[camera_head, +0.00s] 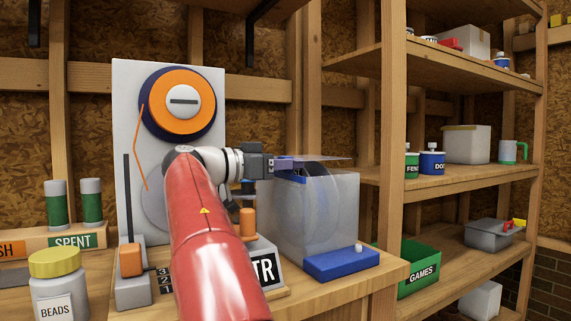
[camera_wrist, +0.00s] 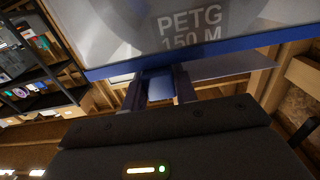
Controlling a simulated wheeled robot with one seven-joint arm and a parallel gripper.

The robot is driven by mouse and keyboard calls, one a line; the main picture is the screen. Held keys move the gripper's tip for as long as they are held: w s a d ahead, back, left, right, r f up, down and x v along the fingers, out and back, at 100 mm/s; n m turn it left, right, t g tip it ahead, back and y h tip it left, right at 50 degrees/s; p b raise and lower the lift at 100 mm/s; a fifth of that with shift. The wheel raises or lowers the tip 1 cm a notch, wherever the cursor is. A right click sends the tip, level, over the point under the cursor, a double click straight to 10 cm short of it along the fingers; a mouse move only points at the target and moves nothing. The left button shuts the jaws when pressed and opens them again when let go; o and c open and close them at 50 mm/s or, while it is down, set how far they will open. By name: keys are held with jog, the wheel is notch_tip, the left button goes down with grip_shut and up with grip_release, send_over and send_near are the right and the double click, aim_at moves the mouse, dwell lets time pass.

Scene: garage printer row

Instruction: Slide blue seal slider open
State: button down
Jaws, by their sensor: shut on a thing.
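The clear dry box (camera_head: 335,215) stands on the bench with a spool inside; its spool label reads PETG 150 M in the wrist view. A thin translucent lid sheet juts from its top. My gripper (camera_head: 284,164) reaches the upper left edge of the box from the left. In the wrist view my gripper (camera_wrist: 159,80) has its two dark fingers on either side of a blue tab, the seal slider (camera_wrist: 160,89), just below the box's blue edge strip (camera_wrist: 200,56). The fingers are shut on it. In the head view the gripper and lid sheet largely hide the slider.
A blue block (camera_head: 342,262) with a white knob is at the box's front base. A beads jar (camera_head: 58,285) is at left.

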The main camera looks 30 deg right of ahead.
jog(key=shift+w+r, duration=0.15)
jog(key=w+p, duration=0.3)
jog(key=shift+w+a+r, duration=0.1)
jog(key=shift+w, duration=0.05)
jog(key=shift+w+f, duration=0.2)
jog(key=shift+w, duration=0.1)
jog(key=c, duration=1.1)
grip_release()
jog(key=a, duration=0.7)
jog(key=shift+s+a, duration=0.2)
jog(key=shift+a, duration=0.2)
